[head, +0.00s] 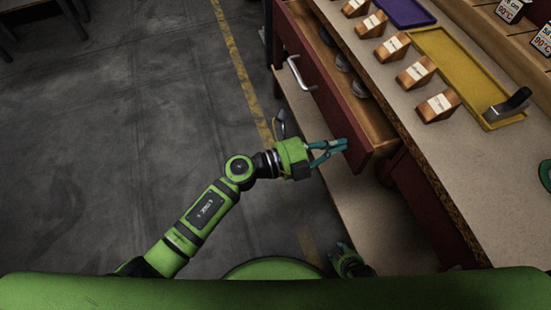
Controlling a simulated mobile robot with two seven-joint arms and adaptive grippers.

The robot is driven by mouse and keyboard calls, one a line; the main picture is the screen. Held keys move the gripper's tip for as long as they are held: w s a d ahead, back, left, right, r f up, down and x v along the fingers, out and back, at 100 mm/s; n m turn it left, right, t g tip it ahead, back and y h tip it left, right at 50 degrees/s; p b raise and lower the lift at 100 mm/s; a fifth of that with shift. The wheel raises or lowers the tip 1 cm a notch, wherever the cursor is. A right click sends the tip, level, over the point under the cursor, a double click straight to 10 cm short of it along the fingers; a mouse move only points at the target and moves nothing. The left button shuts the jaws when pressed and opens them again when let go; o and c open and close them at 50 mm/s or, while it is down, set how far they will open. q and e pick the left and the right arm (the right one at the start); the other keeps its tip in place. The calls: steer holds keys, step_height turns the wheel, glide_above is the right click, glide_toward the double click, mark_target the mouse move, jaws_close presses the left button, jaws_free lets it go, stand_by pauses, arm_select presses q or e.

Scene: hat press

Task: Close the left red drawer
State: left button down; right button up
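The red drawer (322,92) is pulled open from the workbench, its front panel standing out to the left with a metal handle (298,73). Several dark rounded objects (342,62) lie inside it. My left gripper (345,146) reaches in from the left. Its teal fingers converge to nearly closed tips beside the near end of the drawer front. No object shows between them. I cannot tell whether they touch the panel. My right gripper (343,249) shows partly at the bottom, low beside the bench, mostly hidden by my own body; its finger state is unclear.
The bench top (490,170) holds several wooden blocks with labels (437,106), a yellow tray (450,65) and a purple tray (404,12). Another dark red front (432,205) is closed nearer to me. A lower shelf (375,215) juts out below. The floor left is free.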

mark_target(369, 135)
arm_select(q)
steer(key=b+x, duration=0.1)
steer(key=x, duration=0.7)
steer(key=shift+w+d, duration=0.1)
steer(key=shift+d, duration=0.15)
arm_select(e)
steer(key=shift+a, duration=0.3)
arm_select(q)
steer(key=shift+r, duration=0.15)
arm_select(e)
steer(key=shift+s, duration=0.1)
steer(key=shift+f, duration=0.1)
